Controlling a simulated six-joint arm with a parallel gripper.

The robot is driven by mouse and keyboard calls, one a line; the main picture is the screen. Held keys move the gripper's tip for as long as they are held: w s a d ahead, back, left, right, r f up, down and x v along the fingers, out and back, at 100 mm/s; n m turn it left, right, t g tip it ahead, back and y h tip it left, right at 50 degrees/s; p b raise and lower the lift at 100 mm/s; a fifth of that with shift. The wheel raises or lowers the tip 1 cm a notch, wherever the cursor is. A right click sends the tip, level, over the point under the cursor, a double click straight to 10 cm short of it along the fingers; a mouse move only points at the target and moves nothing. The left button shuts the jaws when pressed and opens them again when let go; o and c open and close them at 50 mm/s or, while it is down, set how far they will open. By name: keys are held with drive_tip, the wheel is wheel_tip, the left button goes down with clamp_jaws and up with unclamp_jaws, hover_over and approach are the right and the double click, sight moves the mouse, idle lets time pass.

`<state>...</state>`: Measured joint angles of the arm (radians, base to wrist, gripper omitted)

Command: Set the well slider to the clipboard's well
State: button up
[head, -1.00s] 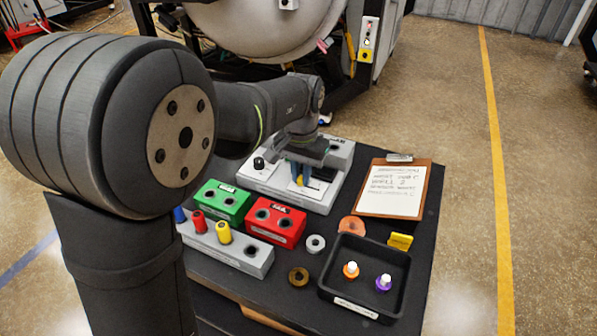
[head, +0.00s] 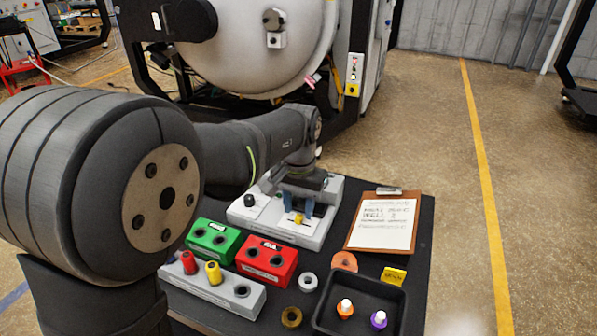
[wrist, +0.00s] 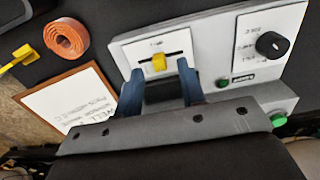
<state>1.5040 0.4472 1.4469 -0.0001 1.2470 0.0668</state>
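The well slider is a yellow knob (wrist: 159,62) in a dark slot on a white plate of the grey control box (head: 325,228). It sits near the middle of the slot and shows in the head view (head: 298,218). My gripper (wrist: 160,70) has its two blue fingers apart, one on each side of the knob, with gaps showing; it also appears in the head view (head: 299,211). The slot's marks are too small to read. The clipboard (head: 383,222) lies right of the box; its handwritten paper has a line that looks like "WELL 2".
The box also has a black dial (wrist: 272,45) and a green button (wrist: 222,83). Green (head: 213,238) and red (head: 267,261) blocks stand in front. A black tray (head: 360,318) with two small capped bottles, rings and a yellow tag (head: 394,276) lie front right.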

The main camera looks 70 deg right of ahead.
sight(298, 216)
wheel_tip(298, 216, up, 16)
drive_tip(key=shift+f, duration=0.25)
idle(0.6)
wheel_tip(298, 216, down, 17)
drive_tip(key=shift+f, duration=0.2)
drive_tip(key=shift+w, duration=0.3)
drive_tip(key=shift+o, duration=0.4)
